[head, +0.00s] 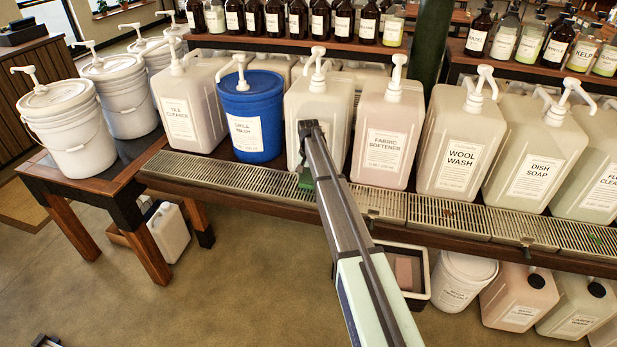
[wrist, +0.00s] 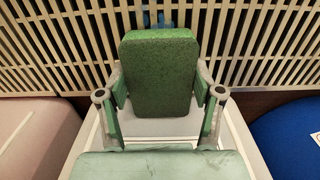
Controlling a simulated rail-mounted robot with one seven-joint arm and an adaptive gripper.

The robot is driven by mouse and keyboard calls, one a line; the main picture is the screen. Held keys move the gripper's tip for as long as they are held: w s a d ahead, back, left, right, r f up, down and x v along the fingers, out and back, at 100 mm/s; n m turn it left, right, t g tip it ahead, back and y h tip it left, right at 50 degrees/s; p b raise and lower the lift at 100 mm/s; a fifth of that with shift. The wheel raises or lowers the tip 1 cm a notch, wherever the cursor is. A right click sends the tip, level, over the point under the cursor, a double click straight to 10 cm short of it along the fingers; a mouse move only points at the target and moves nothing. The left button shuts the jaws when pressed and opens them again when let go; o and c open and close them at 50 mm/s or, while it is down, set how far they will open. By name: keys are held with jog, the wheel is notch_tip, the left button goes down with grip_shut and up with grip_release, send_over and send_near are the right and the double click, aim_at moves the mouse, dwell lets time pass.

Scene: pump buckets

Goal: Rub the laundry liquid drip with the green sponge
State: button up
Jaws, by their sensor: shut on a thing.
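The green sponge (wrist: 160,75) is held between the two fingers of my gripper (wrist: 158,92) in the wrist view. In the head view the sponge (head: 306,182) shows as a small green patch beside my gripper (head: 310,170), low in front of a white pump jug (head: 302,105). My arm covers part of that jug's label. A blue drip (wrist: 151,19) marks the slatted drip tray (wrist: 60,40) beyond the sponge's edge; the sponge may hide more of it. I cannot tell whether the sponge touches the tray.
The blue bucket (head: 252,118) and the fabric softener jug (head: 388,135) stand on either side of the white jug. A brown drip (head: 449,211) and a green drip (head: 597,239) mark the tray (head: 400,206) farther right. Open floor lies in front.

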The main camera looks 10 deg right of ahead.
aim_at(306, 183)
jog(key=shift+f, duration=0.15)
jog(key=shift+s+a, duration=0.55)
jog(key=shift+s, duration=0.7)
jog(key=shift+s+a, duration=0.55)
jog(key=shift+s, duration=0.7)
jog(key=shift+s+a, duration=0.55)
jog(key=shift+s, duration=0.7)
jog(key=shift+w, duration=0.1)
jog(key=shift+w+d+p, duration=0.1)
jog(key=shift+w+d, duration=0.2)
jog(key=shift+w, duration=0.3)
jog(key=shift+w+d+p, duration=0.1)
jog(key=shift+w+d, duration=0.15)
jog(key=shift+w, duration=0.4)
jog(key=shift+w+d+p, duration=0.1)
jog(key=shift+w+d, duration=0.2)
jog(key=shift+w, duration=0.3)
jog(key=shift+w+d, duration=0.3)
jog(key=shift+w, duration=0.3)
jog(key=shift+w+d, duration=0.25)
jog(key=shift+w, duration=0.4)
jog(key=shift+w+d, duration=0.3)
jog(key=shift+w, duration=0.3)
jog(key=shift+r+p, duration=1.2)
jog(key=shift+r, duration=1.75)
